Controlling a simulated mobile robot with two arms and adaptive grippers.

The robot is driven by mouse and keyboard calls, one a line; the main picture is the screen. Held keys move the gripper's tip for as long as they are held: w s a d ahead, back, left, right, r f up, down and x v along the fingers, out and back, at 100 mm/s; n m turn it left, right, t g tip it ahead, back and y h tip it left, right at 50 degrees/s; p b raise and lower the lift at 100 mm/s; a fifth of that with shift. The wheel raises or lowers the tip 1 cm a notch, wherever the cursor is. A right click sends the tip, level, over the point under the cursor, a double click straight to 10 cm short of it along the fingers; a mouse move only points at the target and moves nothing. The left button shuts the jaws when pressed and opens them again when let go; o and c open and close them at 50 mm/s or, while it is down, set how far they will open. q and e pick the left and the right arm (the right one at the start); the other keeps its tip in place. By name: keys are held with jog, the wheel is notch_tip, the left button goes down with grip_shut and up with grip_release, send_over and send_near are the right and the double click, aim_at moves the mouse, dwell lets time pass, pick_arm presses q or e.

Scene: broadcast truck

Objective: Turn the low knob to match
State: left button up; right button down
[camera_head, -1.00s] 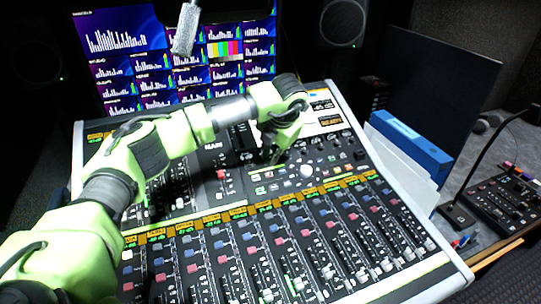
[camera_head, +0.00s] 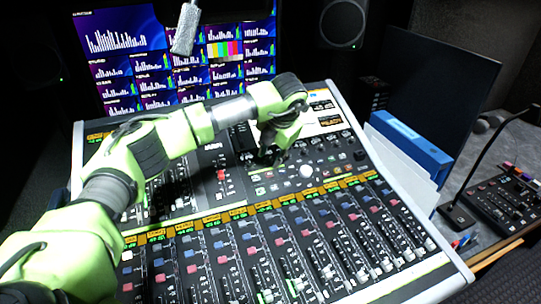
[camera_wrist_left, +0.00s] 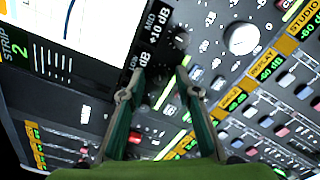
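My left gripper (camera_head: 272,153) reaches over the upper middle of the mixing console (camera_head: 75,160) and points down at it. In the left wrist view its two fingers (camera_wrist_left: 158,74) are apart, one on each side of a dark knob area (camera_wrist_left: 160,90). The low knob itself is dark on a dark panel, so its outline, its pointer and any contact with the fingers are unclear. Labels reading "MID +10 dB" (camera_wrist_left: 156,32) and a partly covered "LOW" dB label lie beside the fingers. My right gripper does not show.
A bright display (camera_wrist_left: 75,25) labelled "STRIP 2" lies by the fingers. A white trackball (camera_wrist_left: 241,39) and rows of faders sit close by. A blue binder (camera_head: 411,143), a dark screen and a small control panel (camera_head: 500,207) stand to the right of the console.

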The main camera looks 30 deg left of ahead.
pick_arm(q)
jog(key=v, duration=1.1)
jog(key=shift+r, duration=0.4)
jog(key=shift+s, duration=0.1)
